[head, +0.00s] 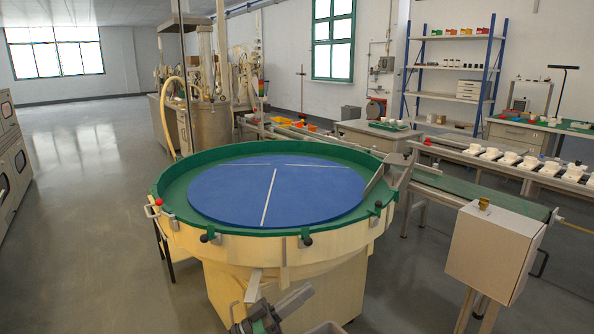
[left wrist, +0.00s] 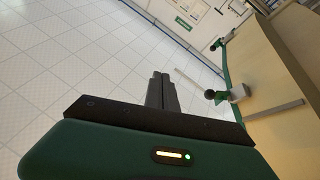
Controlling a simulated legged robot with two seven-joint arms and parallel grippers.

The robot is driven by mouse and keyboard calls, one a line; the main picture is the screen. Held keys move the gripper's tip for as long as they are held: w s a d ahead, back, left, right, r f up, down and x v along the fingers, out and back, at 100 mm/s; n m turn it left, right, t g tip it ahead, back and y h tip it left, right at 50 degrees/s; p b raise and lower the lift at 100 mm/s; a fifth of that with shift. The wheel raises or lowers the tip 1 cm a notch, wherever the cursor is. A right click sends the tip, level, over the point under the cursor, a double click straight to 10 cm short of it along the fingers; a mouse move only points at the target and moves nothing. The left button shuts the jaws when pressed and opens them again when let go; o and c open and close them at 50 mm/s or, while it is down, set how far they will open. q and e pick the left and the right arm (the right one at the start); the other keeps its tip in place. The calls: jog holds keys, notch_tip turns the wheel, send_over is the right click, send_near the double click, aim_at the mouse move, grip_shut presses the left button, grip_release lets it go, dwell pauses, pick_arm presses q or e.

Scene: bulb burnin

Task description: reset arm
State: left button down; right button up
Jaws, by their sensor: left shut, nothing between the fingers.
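My left gripper (head: 294,299) is low at the bottom of the head view, in front of the round table's near side. In the left wrist view its dark fingers (left wrist: 162,92) are together, with nothing between them. My right gripper is in neither view.
The round table has a blue top (head: 310,200) and a raised green rim (head: 168,182); the top is empty apart from white lines. Black-knobbed clamps (head: 306,240) stick out from its side. A white box (head: 494,250) and a conveyor (head: 480,192) stand right. Floor (head: 80,210) is clear left.

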pick_arm(q)
jog(key=w+a+f+n+t+y, duration=0.3)
jog(key=w+f+n+t+y, duration=0.15)
jog(key=y, duration=0.45)
jog(key=s+a+f+n+g+y, duration=0.2)
jog(key=s+a+f+n+y, duration=0.15)
jog(key=a+f+y, duration=0.4)
jog(key=s+a+f+n+g+y, duration=0.1)
jog(key=s+a+f+g+y, duration=0.2)
jog(key=s, duration=0.6)
jog(key=s+a+f+n+g+y, duration=0.1)
jog(key=s+a+f+g, duration=0.25)
jog(key=s, duration=0.55)
jog(key=s+a+f+g+y, duration=0.15)
jog(key=s+a, duration=0.25)
jog(key=s, duration=0.6)
notch_tip(320, 180, up, 32)
jog(key=g+p, duration=0.1)
jog(key=p, duration=3.1)
jog(key=shift+s, duration=0.25)
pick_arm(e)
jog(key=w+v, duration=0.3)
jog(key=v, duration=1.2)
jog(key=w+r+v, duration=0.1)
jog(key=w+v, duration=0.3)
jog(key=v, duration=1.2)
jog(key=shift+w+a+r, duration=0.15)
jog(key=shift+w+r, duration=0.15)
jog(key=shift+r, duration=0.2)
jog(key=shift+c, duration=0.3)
